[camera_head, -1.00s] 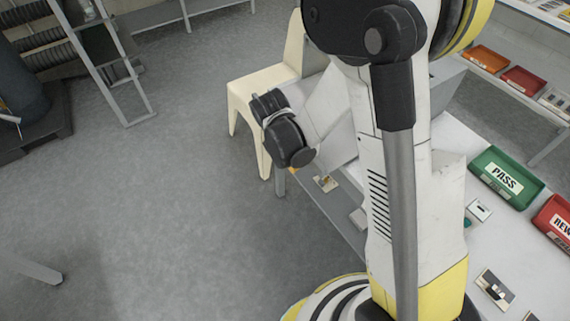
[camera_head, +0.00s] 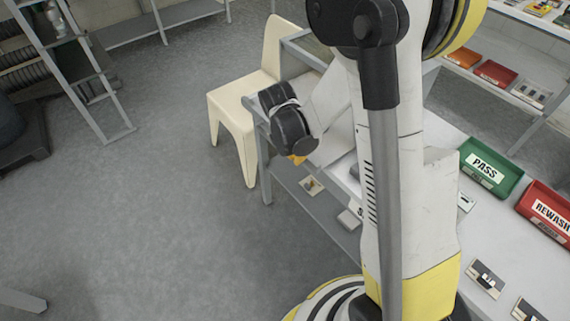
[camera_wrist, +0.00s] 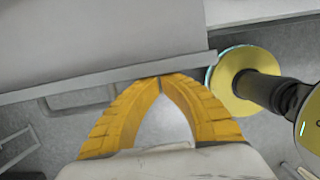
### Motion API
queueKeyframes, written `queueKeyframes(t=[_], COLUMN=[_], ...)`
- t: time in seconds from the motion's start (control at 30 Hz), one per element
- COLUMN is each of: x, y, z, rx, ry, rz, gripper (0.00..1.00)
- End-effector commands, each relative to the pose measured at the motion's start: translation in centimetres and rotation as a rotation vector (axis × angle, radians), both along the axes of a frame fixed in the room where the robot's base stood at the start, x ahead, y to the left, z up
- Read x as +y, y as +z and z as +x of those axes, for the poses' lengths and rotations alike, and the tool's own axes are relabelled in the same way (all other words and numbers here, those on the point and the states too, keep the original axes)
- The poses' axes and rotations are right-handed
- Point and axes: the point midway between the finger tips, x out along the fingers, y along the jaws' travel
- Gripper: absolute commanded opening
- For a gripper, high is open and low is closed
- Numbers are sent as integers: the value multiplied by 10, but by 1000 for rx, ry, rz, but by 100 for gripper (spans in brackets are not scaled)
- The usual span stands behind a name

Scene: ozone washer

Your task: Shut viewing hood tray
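My gripper (camera_wrist: 160,80) shows in the wrist view as two curved yellow fingers with their tips together and nothing visible between them. The tips are at the long grey edge (camera_wrist: 120,80) of a pale flat panel (camera_wrist: 80,35); I cannot tell whether they touch it. I cannot tell for certain whether this panel is the viewing hood tray. In the head view only a bit of yellow gripper (camera_head: 297,159) shows below my black wrist, beside the bench's left end. My arm hides much of the bench there, and the viewing hood cannot be made out clearly.
A cream chair (camera_head: 235,115) stands close behind the bench's left end. A green PASS bin (camera_head: 488,168) and a red REWASH bin (camera_head: 545,213) sit on the bench at right. A lower shelf (camera_head: 325,215) holds small items.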

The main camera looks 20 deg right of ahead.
Motion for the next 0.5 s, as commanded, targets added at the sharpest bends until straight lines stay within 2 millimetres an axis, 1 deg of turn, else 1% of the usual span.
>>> queueKeyframes(t=[0.03,0.1,0.3,0.4,0.5], x=[-14,-33,-80,-99,-112], y=[-1,-1,0,0,0], z=[4,10,25,31,36], rx=[-1,0,-1,0,0], ry=[-6,-6,-5,-5,-3], rz=[-1,-1,-1,-1,-1], gripper=[0,0,0,0,0])
